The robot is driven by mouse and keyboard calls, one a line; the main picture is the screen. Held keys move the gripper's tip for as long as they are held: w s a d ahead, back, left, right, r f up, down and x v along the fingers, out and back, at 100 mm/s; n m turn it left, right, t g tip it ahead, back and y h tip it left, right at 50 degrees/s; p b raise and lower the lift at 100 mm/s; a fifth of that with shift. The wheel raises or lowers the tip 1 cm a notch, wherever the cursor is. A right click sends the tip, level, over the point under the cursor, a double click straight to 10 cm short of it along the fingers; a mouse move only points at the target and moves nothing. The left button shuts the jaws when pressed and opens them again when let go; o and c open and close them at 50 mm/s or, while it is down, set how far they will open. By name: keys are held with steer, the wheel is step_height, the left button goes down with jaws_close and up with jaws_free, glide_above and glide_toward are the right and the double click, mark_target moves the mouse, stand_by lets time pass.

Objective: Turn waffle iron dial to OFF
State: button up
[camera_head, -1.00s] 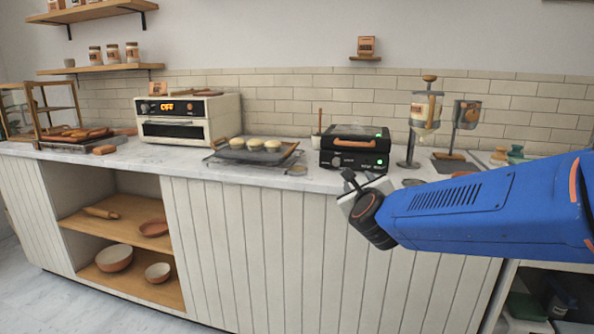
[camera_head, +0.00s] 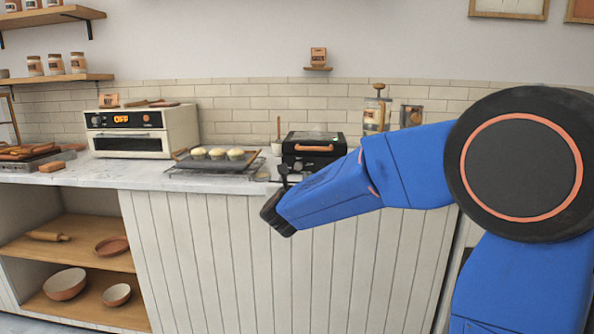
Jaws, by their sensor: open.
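The black waffle iron (camera_head: 312,146) stands on the marble counter right of centre, lid down, with a copper-coloured front handle. A green light shows near its right side. My gripper (camera_head: 281,180) is in front of the counter edge, just below and left of the waffle iron. Its fingers are small and partly hidden by the wrist, but it is open, and nothing shows between them.
A wire rack with a tray of buns (camera_head: 217,166) sits left of the waffle iron. A cream oven (camera_head: 143,129) with an OFF display is further left. A dispenser (camera_head: 376,112) stands behind my arm. Open shelves (camera_head: 80,240) are below left; the floor in front is clear.

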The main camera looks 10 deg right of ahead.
mark_target(298, 168)
steer(key=x, duration=0.9)
steer(key=shift+w+d, duration=0.1)
steer(key=shift+c, duration=0.7)
steer(key=c, duration=0.9)
